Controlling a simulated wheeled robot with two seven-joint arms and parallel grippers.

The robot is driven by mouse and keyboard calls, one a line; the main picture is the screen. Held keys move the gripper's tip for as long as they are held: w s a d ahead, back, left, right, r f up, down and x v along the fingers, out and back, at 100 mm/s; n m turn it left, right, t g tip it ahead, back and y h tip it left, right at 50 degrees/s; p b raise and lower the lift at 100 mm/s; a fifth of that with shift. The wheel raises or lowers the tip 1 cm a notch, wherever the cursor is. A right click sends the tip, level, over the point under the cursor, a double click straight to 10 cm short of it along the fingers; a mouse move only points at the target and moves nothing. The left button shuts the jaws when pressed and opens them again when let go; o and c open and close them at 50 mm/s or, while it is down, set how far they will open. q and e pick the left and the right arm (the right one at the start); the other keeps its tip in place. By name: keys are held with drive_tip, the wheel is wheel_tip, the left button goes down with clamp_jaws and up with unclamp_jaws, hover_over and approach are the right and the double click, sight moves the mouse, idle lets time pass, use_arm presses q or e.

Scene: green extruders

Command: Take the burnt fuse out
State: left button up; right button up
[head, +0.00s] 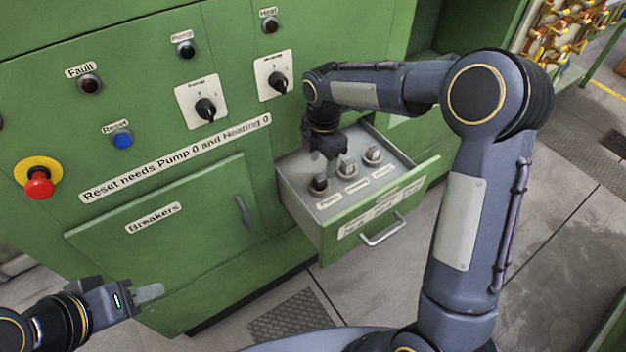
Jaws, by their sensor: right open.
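An open drawer (300,207) in the green cabinet holds a row of fuses in sockets. The nearest-left fuse (319,185) looks darker than the others, as if burnt. The middle fuse (346,169) and the far-right fuse (373,155) have pale tops. My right gripper (331,168) points down over the drawer, close above and between the dark fuse and the middle fuse. It is open, and I see nothing held; whether it touches a fuse I cannot tell. My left gripper (150,293) is at the lower left, away from the drawer; its finger gap is not clear.
The cabinet front carries a red emergency button (39,186), a blue reset button (122,139), two rotary switches (206,109) (278,82) and a closed breakers door (165,235). The drawer's front with its handle (383,233) sticks out over clear floor.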

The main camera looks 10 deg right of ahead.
sight(319, 173)
drive_tip(key=f, duration=0.5)
drive_tip(key=shift+w+a+f+p, duration=0.2)
drive_tip(key=shift+a+f+p, duration=0.1)
drive_tip(key=shift+p, duration=0.1)
drive_tip(key=shift+r, duration=0.1)
clamp_jaws()
drive_tip(key=shift+r, duration=0.1)
